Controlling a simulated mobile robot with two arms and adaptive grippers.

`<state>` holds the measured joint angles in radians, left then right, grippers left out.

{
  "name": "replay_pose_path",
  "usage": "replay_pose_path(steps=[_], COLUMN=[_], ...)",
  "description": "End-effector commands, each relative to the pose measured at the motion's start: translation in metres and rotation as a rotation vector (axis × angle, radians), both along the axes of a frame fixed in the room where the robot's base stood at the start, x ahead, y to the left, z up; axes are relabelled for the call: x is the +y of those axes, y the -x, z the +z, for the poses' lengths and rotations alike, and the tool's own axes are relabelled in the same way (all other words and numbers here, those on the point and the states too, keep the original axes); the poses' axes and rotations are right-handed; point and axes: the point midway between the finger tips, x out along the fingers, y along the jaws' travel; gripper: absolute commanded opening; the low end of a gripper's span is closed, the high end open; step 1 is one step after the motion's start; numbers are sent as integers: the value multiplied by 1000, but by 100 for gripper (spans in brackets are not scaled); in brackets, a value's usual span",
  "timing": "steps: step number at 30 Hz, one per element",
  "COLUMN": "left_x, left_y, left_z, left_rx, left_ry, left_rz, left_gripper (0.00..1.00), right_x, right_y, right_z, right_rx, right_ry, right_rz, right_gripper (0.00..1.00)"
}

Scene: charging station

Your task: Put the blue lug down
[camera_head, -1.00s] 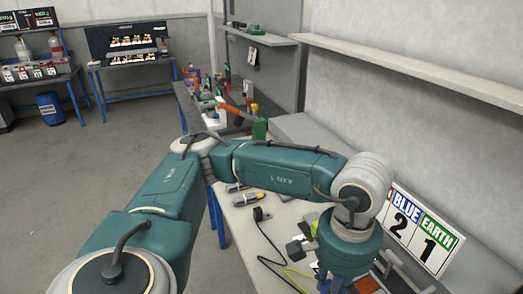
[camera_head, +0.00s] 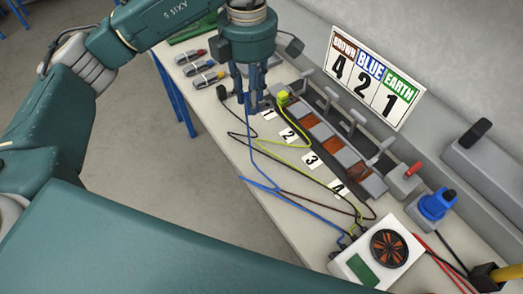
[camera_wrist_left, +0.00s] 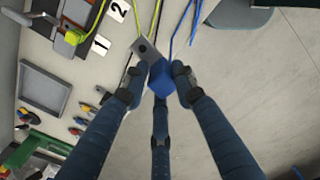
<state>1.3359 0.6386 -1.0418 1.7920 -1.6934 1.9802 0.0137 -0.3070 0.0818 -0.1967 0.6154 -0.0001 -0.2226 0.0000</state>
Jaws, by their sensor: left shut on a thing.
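My left gripper (camera_head: 250,98) points down over the bench, just left of the card marked 1. In the left wrist view the gripper's fingers (camera_wrist_left: 165,85) are closed around the blue lug (camera_wrist_left: 161,78), whose flat grey metal tab with a hole sticks out. In the head view the fingers mostly hide the lug. The blue cable (camera_head: 262,178) runs from there to the white box. The terminal block (camera_head: 322,132) has several levers beside cards 1 to 4. The yellow-green lug (camera_head: 283,97) sits at its end near card 1. My right gripper is out of view.
A sign (camera_head: 372,80) reads brown 4, blue 2, earth 1. A black lug (camera_head: 222,92) lies left of my gripper. A white box with a fan (camera_head: 380,254) stands at the front right, and a blue connector (camera_head: 435,206) beyond it.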

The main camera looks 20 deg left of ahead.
Motion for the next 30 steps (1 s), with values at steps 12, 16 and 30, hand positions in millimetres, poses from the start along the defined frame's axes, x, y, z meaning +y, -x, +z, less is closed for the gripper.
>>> replay_pose_path(steps=[12,16,30], left_x=[-7,-11,-16], left_y=[-10,-9,-4], left_z=[3,2,-29], left_rx=[11,11,20], left_ry=[8,10,7], left_rz=[469,664,1002], left_gripper=[7,7,7], right_x=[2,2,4], right_y=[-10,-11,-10], right_z=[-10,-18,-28], right_rx=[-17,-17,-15], right_ry=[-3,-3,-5], right_rz=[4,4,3], right_gripper=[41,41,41])
